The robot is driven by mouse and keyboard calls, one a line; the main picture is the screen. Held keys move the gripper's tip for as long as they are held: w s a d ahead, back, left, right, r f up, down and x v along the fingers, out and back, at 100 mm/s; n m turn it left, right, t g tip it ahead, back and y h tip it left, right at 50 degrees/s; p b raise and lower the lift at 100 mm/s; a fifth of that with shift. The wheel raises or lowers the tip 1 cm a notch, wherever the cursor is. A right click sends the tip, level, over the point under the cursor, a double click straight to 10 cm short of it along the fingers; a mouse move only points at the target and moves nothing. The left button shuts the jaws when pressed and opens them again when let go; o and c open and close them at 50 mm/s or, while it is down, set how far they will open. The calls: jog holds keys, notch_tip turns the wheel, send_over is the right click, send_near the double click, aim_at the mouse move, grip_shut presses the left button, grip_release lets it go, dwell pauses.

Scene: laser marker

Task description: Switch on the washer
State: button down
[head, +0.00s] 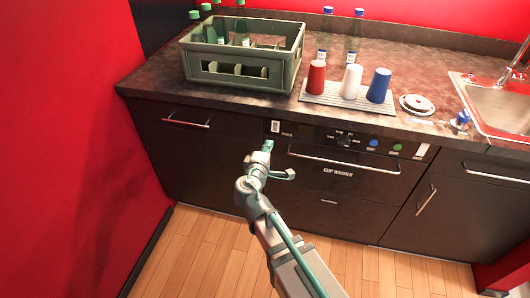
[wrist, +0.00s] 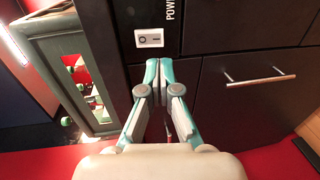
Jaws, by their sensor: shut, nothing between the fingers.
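The cup washer (head: 345,185) is a dark front-panel appliance under the counter, with a control strip along its top. Its white power switch (head: 276,127) is at the left end of that strip. In the wrist view the switch (wrist: 149,38) is a white rocker plate with a line and a circle on it, next to the POWER lettering. My gripper (head: 268,145) is shut and empty just below the switch in the head view. In the wrist view its teal fingertips (wrist: 158,70) are together, close to the switch; I cannot tell whether they touch the panel.
A dark knob (head: 344,140), blue button (head: 374,143) and green button (head: 397,147) sit further right on the strip. Washer handle (head: 345,159) and drawer handle (head: 186,123) project from the fronts. A bottle crate (head: 240,75) and cups stand on the counter above.

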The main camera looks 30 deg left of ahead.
aim_at(275, 131)
jog(key=p+x, duration=0.1)
jog(key=x, duration=0.6)
jog(key=shift+w, duration=0.35)
jog(key=shift+f, duration=0.15)
